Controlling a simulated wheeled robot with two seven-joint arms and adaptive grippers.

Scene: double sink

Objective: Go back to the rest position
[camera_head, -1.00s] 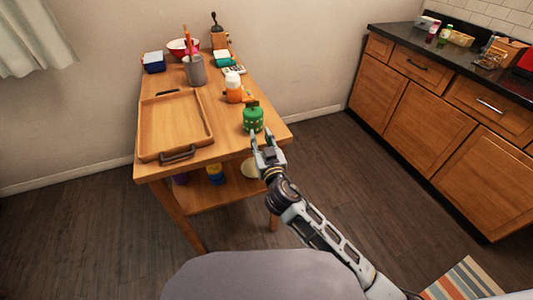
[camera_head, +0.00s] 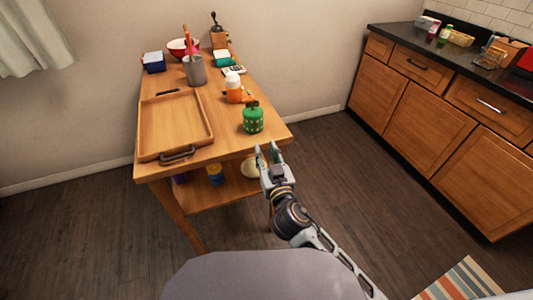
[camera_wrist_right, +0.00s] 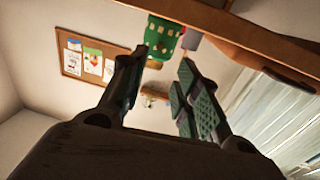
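My right gripper (camera_head: 268,150) is open and empty, just off the near right corner of the wooden table in the head view. Its two fingers also show apart in the right wrist view (camera_wrist_right: 168,75). A green patterned container (camera_head: 253,119) stands upright on the table beyond the fingertips, apart from them. It also shows at the top of the right wrist view (camera_wrist_right: 162,36). My left gripper is not in either view.
The wooden table (camera_head: 225,140) holds a wooden tray (camera_head: 208,120), an orange and white bottle (camera_head: 234,88), a grey utensil pot (camera_head: 195,71) and a red bowl (camera_head: 178,48). A kitchen counter (camera_head: 400,38) stands at right. Floor between is clear.

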